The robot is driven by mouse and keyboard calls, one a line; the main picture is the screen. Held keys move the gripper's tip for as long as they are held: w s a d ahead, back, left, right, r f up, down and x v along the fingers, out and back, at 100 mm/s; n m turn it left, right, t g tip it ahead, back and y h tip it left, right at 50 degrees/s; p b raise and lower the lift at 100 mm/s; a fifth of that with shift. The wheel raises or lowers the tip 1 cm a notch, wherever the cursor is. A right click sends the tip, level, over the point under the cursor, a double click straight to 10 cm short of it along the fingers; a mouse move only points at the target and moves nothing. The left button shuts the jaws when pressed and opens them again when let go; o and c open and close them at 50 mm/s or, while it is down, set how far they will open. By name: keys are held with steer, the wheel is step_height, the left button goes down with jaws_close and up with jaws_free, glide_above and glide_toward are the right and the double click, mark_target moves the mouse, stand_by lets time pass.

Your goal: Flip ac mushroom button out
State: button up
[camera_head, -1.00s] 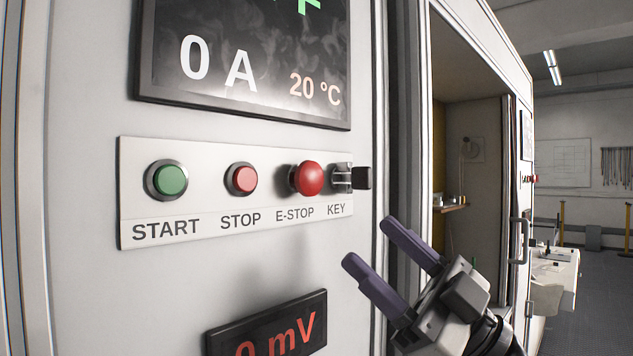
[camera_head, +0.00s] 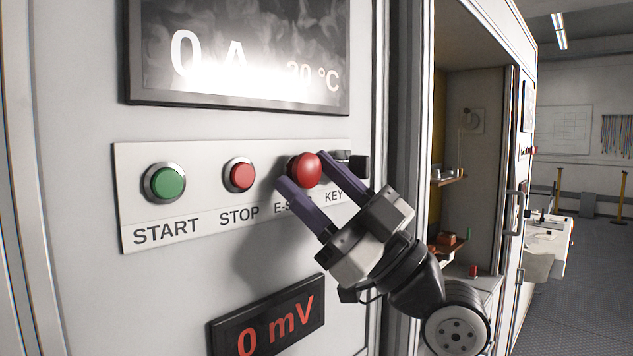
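The red mushroom button (camera_head: 307,169), above the E-STOP label, stands out from the white control panel (camera_head: 140,200). My gripper (camera_head: 305,172) is open at the button, coming from the lower right. One purple finger is at the button's lower left and the other at its upper right, so the button head shows between the fingertips. I cannot tell whether either finger touches it. The fingers partly cover the E-STOP label and the key switch (camera_head: 357,166).
The green START button (camera_head: 164,183) and the flat red STOP button (camera_head: 239,175) sit to the left. A display (camera_head: 240,50) is above, and a 0 mV readout (camera_head: 268,322) is below. An open cabinet bay (camera_head: 475,150) with shelves lies to the right.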

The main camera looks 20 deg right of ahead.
jaws_close()
steer(key=shift+s+d+f+b, duration=0.1)
steer(key=shift+s+f+b, duration=0.15)
steer(key=shift+b, duration=0.5)
steer(key=shift+s+r, duration=0.2)
steer(key=shift+o, duration=1.2)
jaws_free()
steer(key=shift+d, duration=0.1)
steer(key=b+v, duration=0.5)
steer(key=v, duration=0.9)
steer(key=shift+b, duration=0.35)
steer(key=shift+r, duration=0.2)
